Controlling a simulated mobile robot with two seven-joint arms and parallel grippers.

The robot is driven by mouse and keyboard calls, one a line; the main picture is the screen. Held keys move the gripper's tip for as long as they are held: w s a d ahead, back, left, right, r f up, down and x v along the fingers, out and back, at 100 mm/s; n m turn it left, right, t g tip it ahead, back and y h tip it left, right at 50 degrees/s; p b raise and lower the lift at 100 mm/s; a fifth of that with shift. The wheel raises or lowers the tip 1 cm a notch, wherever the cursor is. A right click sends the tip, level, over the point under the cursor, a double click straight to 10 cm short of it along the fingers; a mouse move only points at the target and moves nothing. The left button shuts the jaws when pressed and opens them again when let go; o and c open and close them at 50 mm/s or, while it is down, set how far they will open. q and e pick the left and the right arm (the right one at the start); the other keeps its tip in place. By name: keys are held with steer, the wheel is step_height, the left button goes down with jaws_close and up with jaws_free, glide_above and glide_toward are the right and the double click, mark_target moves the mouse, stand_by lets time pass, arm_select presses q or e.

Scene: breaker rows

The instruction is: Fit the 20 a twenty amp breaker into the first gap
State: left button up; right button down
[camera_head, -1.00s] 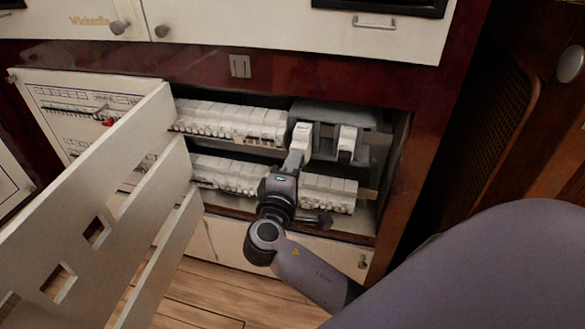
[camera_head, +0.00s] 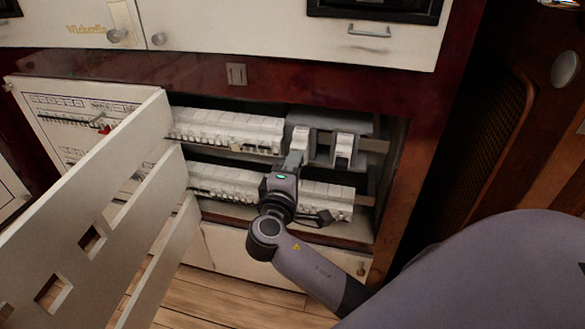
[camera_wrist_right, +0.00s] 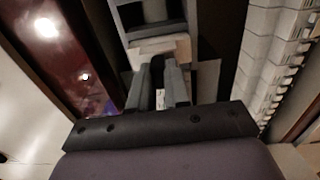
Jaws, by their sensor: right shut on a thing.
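My right gripper (camera_head: 293,160) is shut on a pale breaker (camera_head: 301,138) at the upper row, just right of the long run of upper breakers (camera_head: 228,130). In the right wrist view the two fingers (camera_wrist_right: 160,80) close on the pale breaker (camera_wrist_right: 160,46). Its label is not readable, and I cannot tell whether it is seated on the rail. A single pale breaker (camera_head: 343,150) stands farther right, with a dark gap between the two. My left gripper is not in view.
A lower breaker row (camera_head: 225,184) runs behind and below my right gripper, continuing to its right (camera_head: 327,197). An open slotted cream panel (camera_head: 100,220) stands at the left. The cabinet's wooden side (camera_head: 400,190) bounds the right.

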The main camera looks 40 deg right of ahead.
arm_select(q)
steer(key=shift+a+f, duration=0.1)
arm_select(e)
steer(key=shift+w+d+r, duration=0.1)
steer(key=shift+w+d, duration=0.35)
steer(key=shift+d, duration=0.05)
steer(key=c, duration=1)
jaws_free()
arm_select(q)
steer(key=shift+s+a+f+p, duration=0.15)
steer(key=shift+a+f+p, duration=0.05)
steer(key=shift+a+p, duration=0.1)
arm_select(e)
steer(key=v, duration=0.7)
steer(key=shift+s, duration=0.1)
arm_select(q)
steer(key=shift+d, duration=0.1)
